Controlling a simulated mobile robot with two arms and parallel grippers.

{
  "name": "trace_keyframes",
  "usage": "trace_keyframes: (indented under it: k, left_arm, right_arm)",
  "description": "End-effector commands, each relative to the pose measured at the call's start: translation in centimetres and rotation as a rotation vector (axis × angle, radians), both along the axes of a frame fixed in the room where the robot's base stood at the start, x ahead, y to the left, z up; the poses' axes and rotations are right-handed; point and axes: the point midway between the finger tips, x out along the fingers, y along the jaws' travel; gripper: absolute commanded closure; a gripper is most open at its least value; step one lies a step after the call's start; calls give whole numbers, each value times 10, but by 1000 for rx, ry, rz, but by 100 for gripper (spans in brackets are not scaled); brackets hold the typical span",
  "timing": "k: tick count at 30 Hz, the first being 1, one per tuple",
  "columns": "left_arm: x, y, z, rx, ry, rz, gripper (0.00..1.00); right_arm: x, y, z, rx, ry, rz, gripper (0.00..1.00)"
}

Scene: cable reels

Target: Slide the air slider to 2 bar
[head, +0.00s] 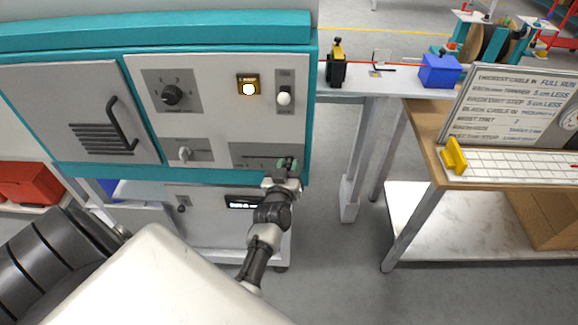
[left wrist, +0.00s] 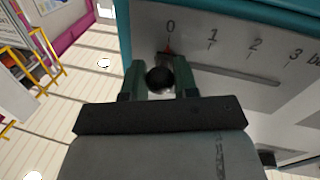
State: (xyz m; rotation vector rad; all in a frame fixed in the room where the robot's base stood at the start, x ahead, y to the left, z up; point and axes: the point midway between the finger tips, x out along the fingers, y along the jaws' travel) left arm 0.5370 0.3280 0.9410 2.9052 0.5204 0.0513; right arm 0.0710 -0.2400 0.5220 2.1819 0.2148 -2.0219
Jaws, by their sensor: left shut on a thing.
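The air slider's dark round knob (left wrist: 159,79) shows in the left wrist view, with its small red pointer at the 0 mark. Its scale plate (left wrist: 232,50) carries the marks 0, 1, 2 and 3 and the start of "bar", with a slot running right from the knob. In the head view the scale plate (head: 250,150) is at the lower right of the machine's front panel. My left gripper (head: 288,164) is at this plate and hides part of it. Its green fingers (left wrist: 160,80) are shut on the knob, one on each side. My right gripper is not in view.
The same panel holds a black rotary knob (head: 171,95), a lit button (head: 249,88), a white-knobbed switch (head: 284,98) and a small lever (head: 184,153). A door with a black handle (head: 122,125) is to the left. A wooden workbench (head: 430,120) stands at the right.

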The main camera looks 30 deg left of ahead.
Motion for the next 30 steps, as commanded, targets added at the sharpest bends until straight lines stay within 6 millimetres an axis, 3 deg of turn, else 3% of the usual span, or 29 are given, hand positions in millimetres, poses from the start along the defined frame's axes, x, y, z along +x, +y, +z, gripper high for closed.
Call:
trace_keyframes:
  k: [8,18,29,30]
  left_arm:
    - [-4,7,0,4,3,1,100]
    - [-39,64,0,6,3,0,100]
    - [-42,69,0,0,0,-1,100]
    - [-42,69,0,0,0,-1,69]
  right_arm:
    - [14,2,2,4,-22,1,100]
    - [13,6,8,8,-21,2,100]
    - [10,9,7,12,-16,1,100]
    - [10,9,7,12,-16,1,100]
